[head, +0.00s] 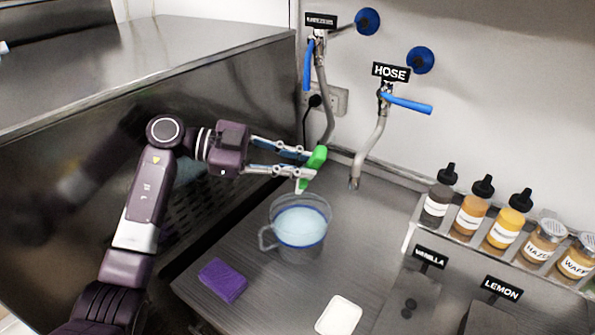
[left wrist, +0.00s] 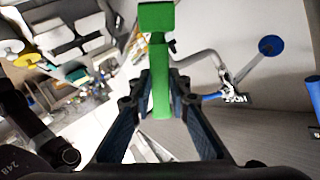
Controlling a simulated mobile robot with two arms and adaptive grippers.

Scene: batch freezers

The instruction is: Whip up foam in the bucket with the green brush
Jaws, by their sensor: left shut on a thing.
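The green brush (head: 311,169) is in my left gripper (head: 301,164), whose fingers are shut on it. The brush is held tilted, above the back rim of the bucket and apart from the liquid. In the left wrist view the green brush (left wrist: 160,85) stands between the two fingertips of the gripper (left wrist: 160,97). The bucket (head: 296,249) is a clear jug-like container with a handle on its left, standing on the grey counter. It holds pale blue liquid (head: 301,226). My right gripper is not in view.
A purple sponge (head: 222,280) lies left of the bucket, and a white block (head: 339,316) lies in front of it to the right. Hose taps (head: 384,95) hang on the back wall. Several bottles (head: 470,213) stand on a rack at the right. A steel machine (head: 170,60) is on the left.

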